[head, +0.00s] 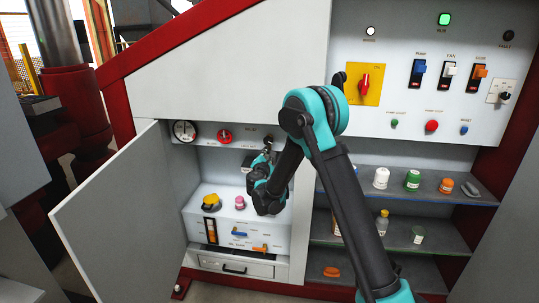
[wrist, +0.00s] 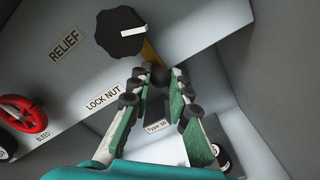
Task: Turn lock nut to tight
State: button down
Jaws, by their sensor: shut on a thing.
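The lock nut shows in the wrist view as a brass lever (wrist: 151,53) with a dark ball end, running out from beneath a black lobed knob (wrist: 121,33) with a white pointer. The "LOCK NUT" label (wrist: 103,97) is on the panel to its left, with "RELIEF" above. My gripper (wrist: 161,82) is shut on the lever's ball end, with a fingertip on each side. In the head view my gripper (head: 266,158) is at the right part of the open cabinet's upper panel, and my wrist hides most of the lever there.
A red bleed handwheel (wrist: 24,115) is left of the lock nut. The open cabinet door (head: 110,225) stands at the left. A grey unit with coloured levers (head: 235,222) sits below my gripper. Shelves with small containers (head: 412,185) are right of my arm.

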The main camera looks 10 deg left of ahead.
jog(key=shift+w+r, duration=0.1)
jog(key=shift+w, duration=0.1)
jog(key=c, duration=1.4)
grip_release()
jog(key=shift+a, duration=0.1)
jog(key=shift+s, duration=0.1)
jog(key=s, duration=1.2)
jog(key=shift+a, duration=0.15)
